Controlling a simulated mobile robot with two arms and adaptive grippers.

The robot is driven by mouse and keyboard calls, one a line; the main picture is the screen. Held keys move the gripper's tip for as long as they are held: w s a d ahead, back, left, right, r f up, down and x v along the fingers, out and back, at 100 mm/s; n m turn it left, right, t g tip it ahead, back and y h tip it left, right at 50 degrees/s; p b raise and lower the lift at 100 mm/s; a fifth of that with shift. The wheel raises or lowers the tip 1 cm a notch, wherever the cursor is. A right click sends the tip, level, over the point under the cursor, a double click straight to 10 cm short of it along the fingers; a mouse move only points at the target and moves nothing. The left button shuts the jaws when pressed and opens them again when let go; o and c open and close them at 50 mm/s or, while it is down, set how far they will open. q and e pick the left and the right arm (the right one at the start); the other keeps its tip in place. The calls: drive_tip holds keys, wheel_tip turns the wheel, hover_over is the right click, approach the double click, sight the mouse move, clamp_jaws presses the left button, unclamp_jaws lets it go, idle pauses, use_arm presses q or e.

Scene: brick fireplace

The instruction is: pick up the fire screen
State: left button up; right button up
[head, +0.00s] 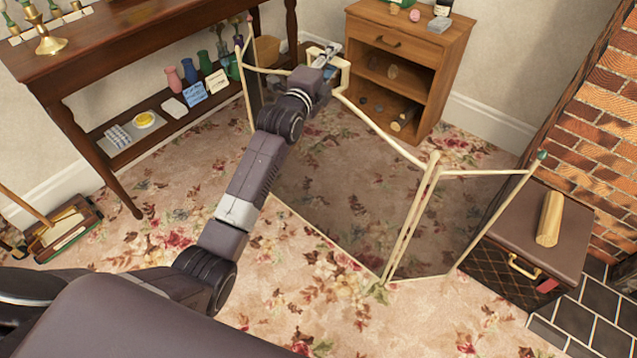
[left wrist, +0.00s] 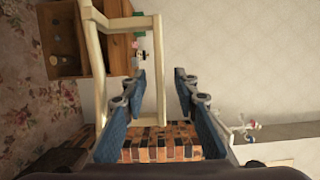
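The fire screen (head: 345,200) stands upright on the floral carpet, with folding panels of see-through dark mesh in a cream frame. A raised cream handle loop sits on its top edge. My left gripper (head: 324,56) is at that handle, and its fingers are partly hidden in the head view. In the left wrist view my left gripper (left wrist: 160,79) has its two blue-padded fingers spread apart. A cream bar of the screen (left wrist: 97,60) lies between them, with visible space on the right-finger side. My right gripper is not in view.
A wooden cabinet (head: 408,60) stands behind the screen. A dark table (head: 130,55) with vases on its lower shelf is at the left. A dark box (head: 525,245) with a log on it and a brick fireplace (head: 600,130) are at the right. Open carpet lies in front.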

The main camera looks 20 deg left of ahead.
use_arm(q)
clamp_jaws()
idle(0.5)
